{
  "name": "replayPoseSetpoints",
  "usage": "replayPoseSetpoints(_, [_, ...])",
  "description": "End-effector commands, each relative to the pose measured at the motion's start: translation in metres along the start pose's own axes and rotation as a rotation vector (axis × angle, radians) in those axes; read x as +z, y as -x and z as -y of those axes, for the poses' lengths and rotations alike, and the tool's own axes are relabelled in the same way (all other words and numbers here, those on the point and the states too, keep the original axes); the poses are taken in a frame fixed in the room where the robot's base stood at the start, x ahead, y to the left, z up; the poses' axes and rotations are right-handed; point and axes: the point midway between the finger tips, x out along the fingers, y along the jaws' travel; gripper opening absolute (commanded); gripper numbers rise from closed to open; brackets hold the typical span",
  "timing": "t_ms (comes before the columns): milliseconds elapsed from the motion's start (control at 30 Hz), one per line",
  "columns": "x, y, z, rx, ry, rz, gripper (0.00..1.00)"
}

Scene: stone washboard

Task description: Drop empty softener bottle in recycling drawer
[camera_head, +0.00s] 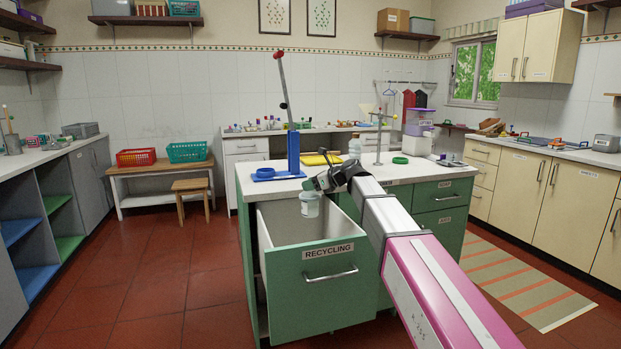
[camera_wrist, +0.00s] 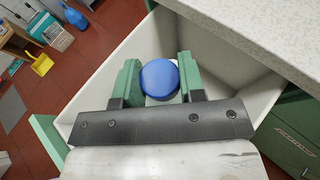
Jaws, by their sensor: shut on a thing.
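The recycling drawer (camera_head: 314,285) is green with a white label and a metal handle, pulled open from the green island. Its pale inside also shows in the wrist view (camera_wrist: 222,65). My gripper (camera_head: 312,190) is over the open drawer. It is shut on the softener bottle (camera_head: 310,205), a pale translucent bottle that hangs over the drawer opening. In the wrist view, the bottle's round blue cap (camera_wrist: 160,79) sits between the two green fingers. The bottle's body is mostly hidden below the cap there. I cannot see whether the drawer holds anything.
The island countertop (camera_head: 280,190) borders the drawer's back edge, with a blue stand (camera_head: 293,150) and a green ring (camera_head: 400,160) on it. A bench with red (camera_head: 136,157) and teal (camera_head: 187,151) baskets stands behind left.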

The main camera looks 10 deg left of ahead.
Motion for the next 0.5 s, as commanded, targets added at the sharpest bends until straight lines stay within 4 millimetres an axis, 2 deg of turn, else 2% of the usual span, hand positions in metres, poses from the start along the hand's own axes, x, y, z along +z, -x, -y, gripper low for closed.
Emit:
replayPoseSetpoints(100, [-0.0071, -0.0028, -0.0001, 0.000, -0.001, 0.000, 0.00])
replayPoseSetpoints(367, [-0.0084, -0.0035, 0.0000, 0.000, 0.000, 0.001, 0.00])
replayPoseSetpoints(400, [-0.0083, -0.0035, 0.0000, 0.000, 0.000, 0.001, 0.43])
replayPoseSetpoints(467, [-0.0084, -0.0035, 0.0000, 0.000, 0.000, 0.001, 0.63])
replayPoseSetpoints(500, [-0.0084, -0.0035, 0.0000, 0.000, 0.000, 0.001, 0.66])
